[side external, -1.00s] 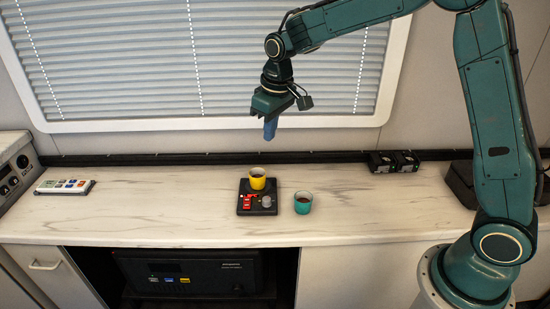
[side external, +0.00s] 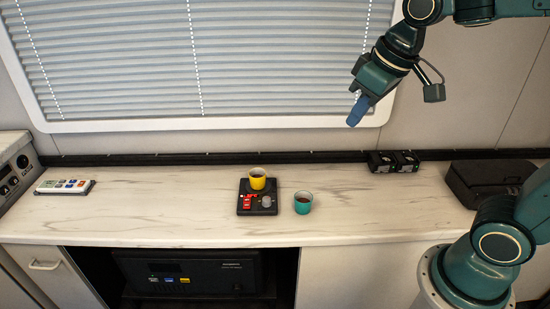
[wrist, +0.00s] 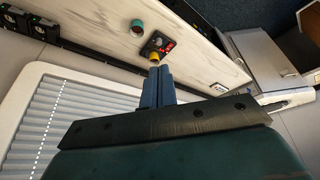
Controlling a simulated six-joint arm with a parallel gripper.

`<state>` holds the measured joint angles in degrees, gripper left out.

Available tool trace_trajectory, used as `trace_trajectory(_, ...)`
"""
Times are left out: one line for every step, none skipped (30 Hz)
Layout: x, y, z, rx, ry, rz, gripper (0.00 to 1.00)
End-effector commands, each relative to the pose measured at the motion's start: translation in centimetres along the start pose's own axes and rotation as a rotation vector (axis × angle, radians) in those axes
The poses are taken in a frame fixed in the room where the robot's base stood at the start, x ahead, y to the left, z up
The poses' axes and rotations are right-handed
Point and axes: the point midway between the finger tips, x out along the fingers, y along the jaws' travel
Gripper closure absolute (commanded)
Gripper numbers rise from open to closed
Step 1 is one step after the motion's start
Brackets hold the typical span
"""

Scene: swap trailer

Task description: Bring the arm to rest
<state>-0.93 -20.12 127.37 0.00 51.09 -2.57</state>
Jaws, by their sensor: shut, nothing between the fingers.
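My gripper (side external: 357,110) is shut and empty, its blue fingers together, high above the counter in front of the window's lower right frame. In the wrist view the fingers (wrist: 158,86) point toward the counter. A teal cup (side external: 303,203) with dark contents stands on the counter just right of the tray.
The white marbled counter (side external: 140,205) is mostly clear. A remote-like keypad (side external: 64,187) lies at left. Two small black boxes (side external: 394,161) sit at the back right, and a black case (side external: 490,181) is at far right. A blind-covered window (side external: 200,60) is behind.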

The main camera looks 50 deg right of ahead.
Motion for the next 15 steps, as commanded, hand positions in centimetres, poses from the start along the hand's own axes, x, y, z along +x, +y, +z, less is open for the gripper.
trace_trajectory(-0.5, 0.0, 1.0, 0.006, 0.014, 0.001, 1.0)
trace_trajectory(-0.8, 0.0, 1.6, 0.009, 0.021, 0.002, 1.0)
trace_trajectory(-1.1, 0.0, 2.4, 0.014, 0.03, 0.003, 1.0)
trace_trajectory(-1.2, 0.0, 3.0, 0.017, 0.036, 0.003, 1.0)
trace_trajectory(-1.4, 0.0, 3.6, 0.021, 0.042, 0.004, 1.0)
trace_trajectory(-1.6, 0.0, 4.4, 0.026, 0.051, 0.005, 1.0)
trace_trajectory(-1.7, 0.0, 5.0, 0.029, 0.057, 0.005, 1.0)
trace_trajectory(-1.9, -0.1, 5.5, 0.032, 0.064, 0.006, 1.0)
trace_trajectory(-1.9, -0.1, 6.3, 0.036, 0.071, 0.006, 1.0)
trace_trajectory(-2.0, -0.1, 6.8, 0.039, 0.077, 0.007, 1.0)
trace_trajectory(-2.1, -0.1, 7.3, 0.042, 0.083, 0.007, 1.0)
trace_trajectory(-2.1, -0.1, 7.9, 0.045, 0.09, 0.008, 1.0)
trace_trajectory(-2.1, -0.1, 8.4, 0.048, 0.093, 0.008, 1.0)
trace_trajectory(-2.1, -0.1, 8.7, 0.05, 0.098, 0.008, 1.0)
trace_trajectory(-2.1, -0.1, 9.2, 0.053, 0.102, 0.009, 1.0)
